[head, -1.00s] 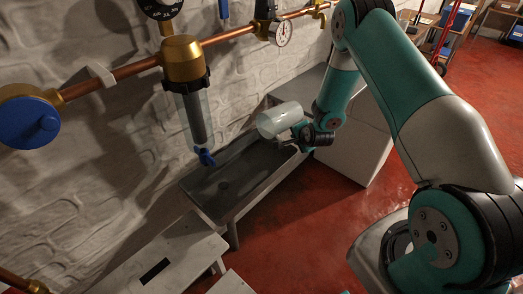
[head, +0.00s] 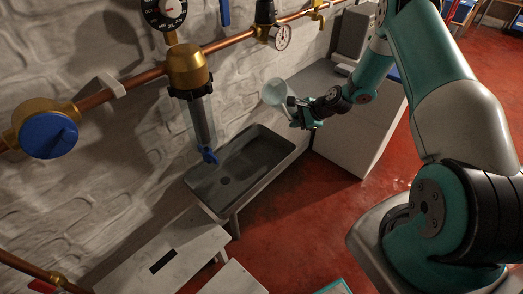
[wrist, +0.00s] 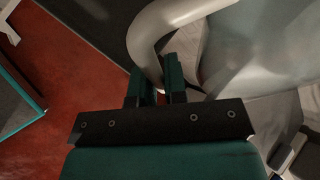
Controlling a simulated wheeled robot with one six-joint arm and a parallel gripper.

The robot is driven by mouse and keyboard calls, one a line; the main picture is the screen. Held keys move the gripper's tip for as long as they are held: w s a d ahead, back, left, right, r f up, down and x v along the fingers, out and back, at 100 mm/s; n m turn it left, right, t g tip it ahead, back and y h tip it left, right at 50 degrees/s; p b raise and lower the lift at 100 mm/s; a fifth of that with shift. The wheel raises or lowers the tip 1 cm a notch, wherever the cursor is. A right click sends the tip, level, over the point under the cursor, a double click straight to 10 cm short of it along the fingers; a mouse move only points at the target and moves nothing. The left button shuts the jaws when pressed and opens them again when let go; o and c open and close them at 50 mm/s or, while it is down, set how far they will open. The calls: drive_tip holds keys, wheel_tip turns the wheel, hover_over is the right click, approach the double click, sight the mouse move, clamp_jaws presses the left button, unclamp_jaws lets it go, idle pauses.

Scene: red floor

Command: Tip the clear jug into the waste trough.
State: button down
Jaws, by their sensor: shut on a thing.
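The clear jug (head: 273,92) is held in the air near the far end of the grey waste trough (head: 208,188). Its round end shows toward the head camera; its exact tilt is hard to tell, and no liquid can be made out in it. My gripper (head: 294,109) is at the jug's right side, shut on its handle. In the wrist view, the pale curved handle (wrist: 150,38) passes between the fingers of my gripper (wrist: 157,82), with the jug's translucent body (wrist: 250,45) to the right. The trough looks empty, with a dark drain spot in its floor.
A clear vertical tube with a blue valve (head: 207,156) hangs over the trough's near left part. Copper pipe (head: 136,80) runs along the brick wall. A pale cabinet (head: 350,135) stands right of the trough, a white bench (head: 160,262) in front. Red floor is open on the right.

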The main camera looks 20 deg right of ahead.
drive_tip(key=shift+r+m+g+y, duration=0.25)
drive_tip(key=shift+m+g+y, duration=0.05)
drive_tip(key=shift+y, duration=0.3)
drive_tip(key=shift+d+r+y, duration=0.1)
drive_tip(key=shift+r+y, duration=0.2)
drive_tip(key=shift+r, duration=0.45)
drive_tip(key=y, duration=0.1)
drive_tip(key=r+m+y+b, duration=0.1)
drive_tip(key=r+g+y, duration=0.1)
drive_tip(key=shift+d+m+y+b, duration=0.25)
drive_tip(key=shift+m+y+b, duration=0.05)
drive_tip(key=shift+b, duration=0.1)
drive_tip(key=shift+r+m+y+b, duration=0.5)
drive_tip(key=shift+r+y+b, duration=0.15)
drive_tip(key=shift+r+y, duration=0.25)
